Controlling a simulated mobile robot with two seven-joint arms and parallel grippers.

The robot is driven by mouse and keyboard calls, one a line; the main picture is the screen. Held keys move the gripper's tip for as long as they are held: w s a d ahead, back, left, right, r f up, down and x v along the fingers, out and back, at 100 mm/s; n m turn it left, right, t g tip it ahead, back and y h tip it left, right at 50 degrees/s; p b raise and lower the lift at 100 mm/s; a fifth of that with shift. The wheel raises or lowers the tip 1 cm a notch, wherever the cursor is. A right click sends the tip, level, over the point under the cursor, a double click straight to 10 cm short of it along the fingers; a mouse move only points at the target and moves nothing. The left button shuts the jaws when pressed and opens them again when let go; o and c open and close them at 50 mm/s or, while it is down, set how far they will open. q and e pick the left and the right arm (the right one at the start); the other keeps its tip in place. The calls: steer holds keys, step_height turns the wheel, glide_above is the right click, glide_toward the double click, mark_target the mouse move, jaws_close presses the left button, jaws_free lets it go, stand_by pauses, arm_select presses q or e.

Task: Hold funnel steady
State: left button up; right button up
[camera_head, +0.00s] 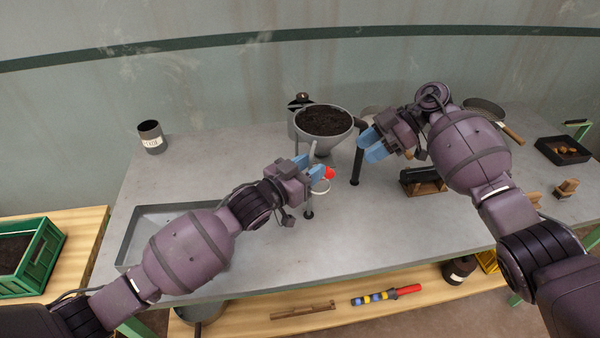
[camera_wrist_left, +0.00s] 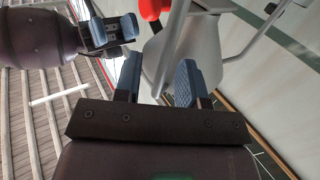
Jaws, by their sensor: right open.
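The grey funnel (camera_head: 349,131), filled with dark soil, stands at the back middle of the table. Its grey outer side shows beyond my left fingers in the left wrist view (camera_wrist_left: 200,48). My left gripper (camera_head: 318,168) is below and in front of the funnel, near a red knob (camera_head: 329,173), also visible in the left wrist view (camera_wrist_left: 152,8). Its fingers (camera_wrist_left: 160,82) are apart, with a thin grey bar running between or behind them; contact cannot be told. My right gripper (camera_head: 374,145) is open, just right of the funnel beside a dark post (camera_head: 356,165).
A grey tray (camera_head: 140,222) lies at the table's left, with a labelled dark cup (camera_head: 151,137) behind it. A dark holder (camera_head: 423,182) sits right of centre, and a black box (camera_head: 563,150) is far right. The table's middle front is clear.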

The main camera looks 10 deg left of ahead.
arm_select(q)
steer(key=shift+w+d, duration=0.1)
jaws_close()
arm_select(e)
steer(key=shift+c, duration=0.4)
